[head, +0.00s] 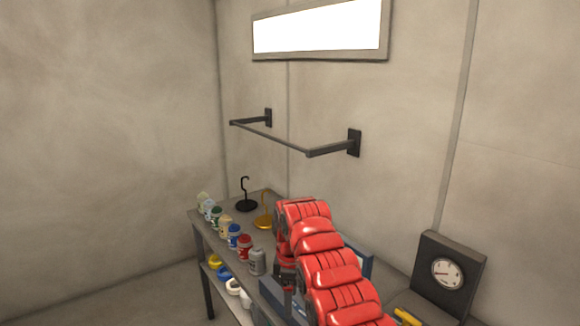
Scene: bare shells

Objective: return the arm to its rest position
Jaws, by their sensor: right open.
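My right arm (328,262) is red and comes in from the bottom right. It reaches over the table and bends down at its far end. My right gripper (285,284) hangs below that bend, pointing down over the table's front part. It is open, though its fingers are small and partly hidden by the arm. I see nothing held in it. My left gripper is not in view.
A grey table (196,222) carries a row of several jars, with a grey jar (257,262) nearest the gripper. A dial box (447,275) is at right. A wall rail (275,139) juts out above.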

